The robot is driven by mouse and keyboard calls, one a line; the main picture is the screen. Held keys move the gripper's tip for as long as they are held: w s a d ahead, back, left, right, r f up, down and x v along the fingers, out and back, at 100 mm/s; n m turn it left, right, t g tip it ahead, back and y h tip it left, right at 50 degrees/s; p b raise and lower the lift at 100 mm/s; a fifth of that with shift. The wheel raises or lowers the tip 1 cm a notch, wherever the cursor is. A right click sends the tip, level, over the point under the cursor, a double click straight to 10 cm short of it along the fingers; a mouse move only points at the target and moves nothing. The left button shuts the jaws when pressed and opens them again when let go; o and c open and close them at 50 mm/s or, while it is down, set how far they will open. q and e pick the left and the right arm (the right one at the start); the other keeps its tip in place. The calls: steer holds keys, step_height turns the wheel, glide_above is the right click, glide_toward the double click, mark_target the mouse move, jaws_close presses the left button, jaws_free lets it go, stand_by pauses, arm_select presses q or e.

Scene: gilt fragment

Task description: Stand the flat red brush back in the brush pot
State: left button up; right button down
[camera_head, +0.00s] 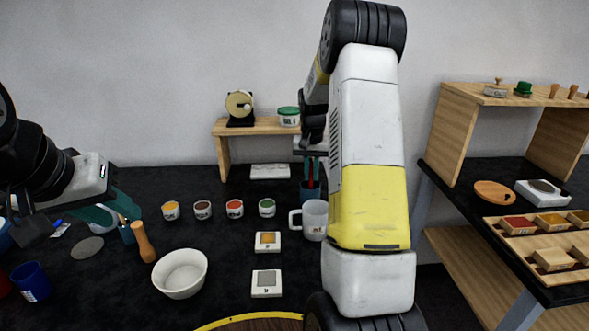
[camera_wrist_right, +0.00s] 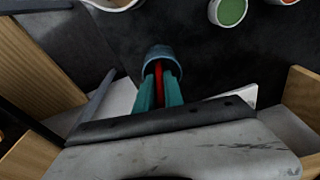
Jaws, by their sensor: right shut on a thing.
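The flat red brush (camera_wrist_right: 158,78) is between the teal fingers of my right gripper (camera_wrist_right: 159,92), which is shut on it. Its far end reaches into the mouth of the blue-grey brush pot (camera_wrist_right: 163,52); whether it touches the bottom is hidden. In the head view the brush pot (camera_head: 309,193) stands behind the white mug, partly hidden by my right arm, with my right gripper (camera_head: 312,170) right above it. My left gripper (camera_head: 119,210) is at the left, its teal fingers apart, near a wooden-handled tool (camera_head: 143,241), apparently empty.
A white mug (camera_head: 314,221) stands just in front of the pot. Several small paint pots (camera_head: 235,208) form a row to its left. A white bowl (camera_head: 181,273) and two small tiles (camera_head: 266,284) lie nearer. A wooden shelf (camera_head: 262,126) stands behind. Dark table between them is clear.

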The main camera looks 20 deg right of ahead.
steer(key=shift+f, duration=0.1)
steer(key=c, duration=1.4)
jaws_free()
steer(key=shift+c, duration=0.2)
step_height(320, 180, up, 12)
steer(key=s, duration=0.2)
steer(key=s+a+r+n+t, duration=0.1)
steer(key=s+a+r, duration=0.5)
steer(key=s+a+n+t+y, duration=0.1)
steer(key=s+a, duration=0.4)
steer(key=s, duration=0.6)
steer(key=s+a+n+t+y, duration=0.1)
steer(key=s+a, duration=0.4)
steer(key=s, duration=0.7)
steer(key=shift+a+r+n+t+y, duration=0.2)
steer(key=shift+a+n+t+y, duration=0.15)
steer(key=shift+n+t, duration=0.7)
